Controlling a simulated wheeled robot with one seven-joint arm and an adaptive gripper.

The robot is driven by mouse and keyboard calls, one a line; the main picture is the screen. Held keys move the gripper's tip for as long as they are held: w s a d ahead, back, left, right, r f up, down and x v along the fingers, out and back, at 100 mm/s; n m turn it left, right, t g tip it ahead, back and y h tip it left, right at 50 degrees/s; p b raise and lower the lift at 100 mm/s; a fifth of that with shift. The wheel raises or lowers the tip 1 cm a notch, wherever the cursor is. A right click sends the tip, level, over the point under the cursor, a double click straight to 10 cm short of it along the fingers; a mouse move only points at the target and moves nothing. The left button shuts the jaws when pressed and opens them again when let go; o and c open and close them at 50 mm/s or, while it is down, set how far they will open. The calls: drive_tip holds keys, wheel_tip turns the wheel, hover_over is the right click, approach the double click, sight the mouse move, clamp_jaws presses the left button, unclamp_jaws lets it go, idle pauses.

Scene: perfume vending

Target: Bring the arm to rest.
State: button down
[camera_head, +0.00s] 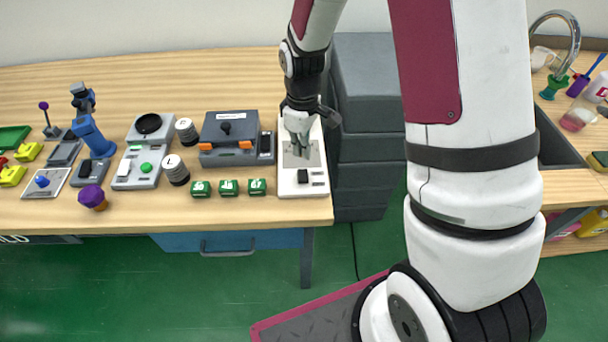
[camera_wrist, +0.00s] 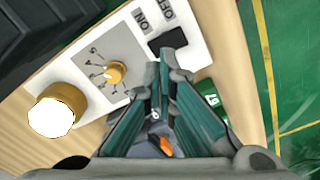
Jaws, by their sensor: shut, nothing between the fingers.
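My gripper (camera_head: 301,148) hangs fingers-down over the white control panel (camera_head: 288,188) at the right end of the wooden bench. Its fingers are shut with nothing between them. In the wrist view my gripper (camera_wrist: 164,80) shows two dark green fingers, close together at the tips, beside the panel's black ON/OFF switch (camera_wrist: 167,42). An orange knob (camera_wrist: 115,73) with a marked scale sits on the panel, left of the fingers. The gripper hides part of the panel in the head view. I cannot tell the exact gap between fingertips and panel.
Green numbered blocks (camera_head: 229,187) lie left of the panel. A grey device with orange clips (camera_head: 228,138) and striped cylinders (camera_head: 176,170) stand further left. A dark grey cabinet (camera_head: 366,130) stands close on the right. A yellow-sided, bright-topped cylinder (camera_wrist: 53,112) is near the knob.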

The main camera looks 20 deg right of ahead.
drive_tip(key=shift+r, duration=0.2)
idle(0.4)
drive_tip(key=s+r+m+t, duration=0.15)
drive_tip(key=s+r, duration=0.25)
drive_tip(key=r, duration=0.5)
drive_tip(key=s+r+m+t, duration=0.1)
drive_tip(key=s+r+m, duration=0.2)
drive_tip(key=r, duration=0.7)
drive_tip(key=s+r+m+t, duration=0.3)
drive_tip(key=s+r, duration=0.6)
drive_tip(key=s, duration=0.5)
drive_tip(key=shift+s+m, duration=0.2)
drive_tip(key=shift+m, duration=0.25)
